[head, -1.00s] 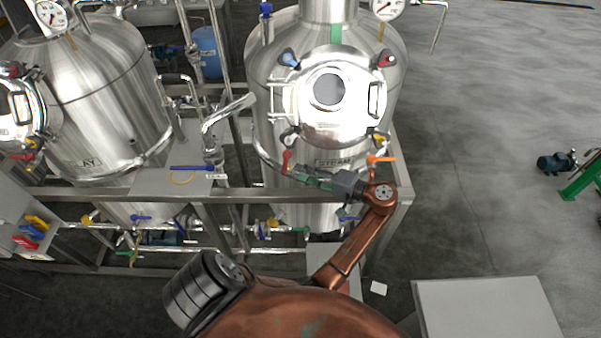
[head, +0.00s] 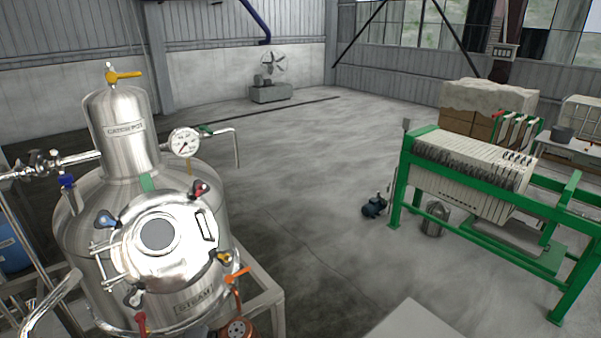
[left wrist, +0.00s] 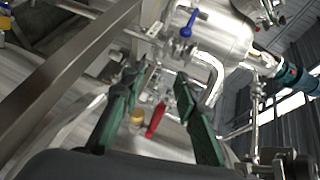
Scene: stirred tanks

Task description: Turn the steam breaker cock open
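The steel tank (head: 215,240) with a STEAM plate (head: 194,303) stands at the left of the head view. It carries a red-handled cock (head: 140,322) low on its front and an orange lever (head: 237,273) on its right. A yellow lever (head: 125,75) sits atop the catch pot. No label shows which is the steam breaker cock. In the left wrist view my left gripper (left wrist: 162,82) is open, its green fingers apart. A red handle (left wrist: 156,120) shows between the fingers; I cannot tell whether they touch it. My right gripper is not in view.
A round hatch (head: 157,235) with several coloured clamp knobs and a pressure gauge (head: 184,142) are on the tank. A steel frame edge (head: 265,300) runs beside it. A green filter press (head: 470,165) and a small pump (head: 374,206) stand right; open floor lies between.

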